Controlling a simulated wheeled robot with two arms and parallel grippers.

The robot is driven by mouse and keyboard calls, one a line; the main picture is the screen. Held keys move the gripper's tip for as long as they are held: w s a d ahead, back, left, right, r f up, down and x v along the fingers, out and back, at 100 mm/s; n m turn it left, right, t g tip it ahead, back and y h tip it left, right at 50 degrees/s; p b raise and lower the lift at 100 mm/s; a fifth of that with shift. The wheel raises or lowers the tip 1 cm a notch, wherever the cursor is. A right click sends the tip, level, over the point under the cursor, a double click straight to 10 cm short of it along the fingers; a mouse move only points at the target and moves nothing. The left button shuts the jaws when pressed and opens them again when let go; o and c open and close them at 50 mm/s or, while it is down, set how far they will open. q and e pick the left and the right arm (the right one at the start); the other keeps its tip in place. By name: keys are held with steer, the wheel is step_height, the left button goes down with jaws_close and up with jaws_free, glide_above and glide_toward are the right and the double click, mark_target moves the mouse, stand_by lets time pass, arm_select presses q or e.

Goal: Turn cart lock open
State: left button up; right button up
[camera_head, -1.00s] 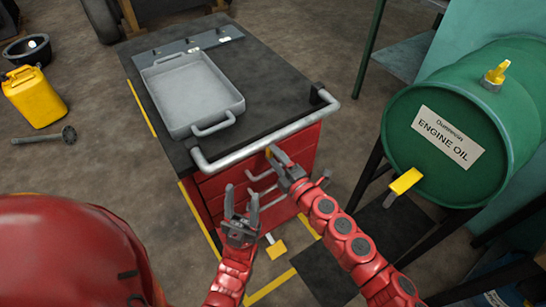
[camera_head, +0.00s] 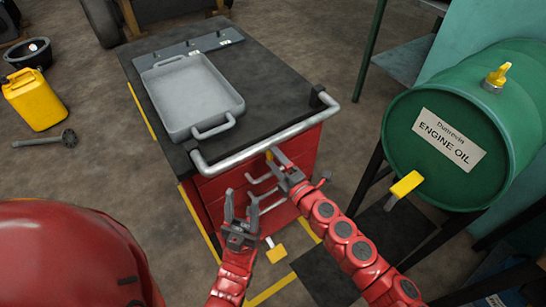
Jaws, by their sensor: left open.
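The red cart (camera_head: 215,192) with a black top stands in the middle of the view. A small yellow piece (camera_head: 269,155), perhaps the cart lock, shows on its front just below the handle bar. My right gripper (camera_head: 279,163) is right at this yellow piece; I cannot tell whether it touches it, and its fingers are partly hidden. My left gripper (camera_head: 241,207) is open and empty in front of the drawers, below and left of the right gripper. A yellow pedal (camera_head: 276,253) sits low at the cart's foot.
A grey handle bar (camera_head: 265,142) runs along the cart's front edge above my grippers. A grey tray (camera_head: 190,95) lies on the cart top. A green oil drum (camera_head: 430,175) with a yellow tap stands at the right. A yellow canister (camera_head: 35,100) is on the floor at the left.

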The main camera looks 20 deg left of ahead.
steer(key=shift+d, duration=0.15)
steer(key=v, duration=1.7)
steer(key=shift+s, duration=0.15)
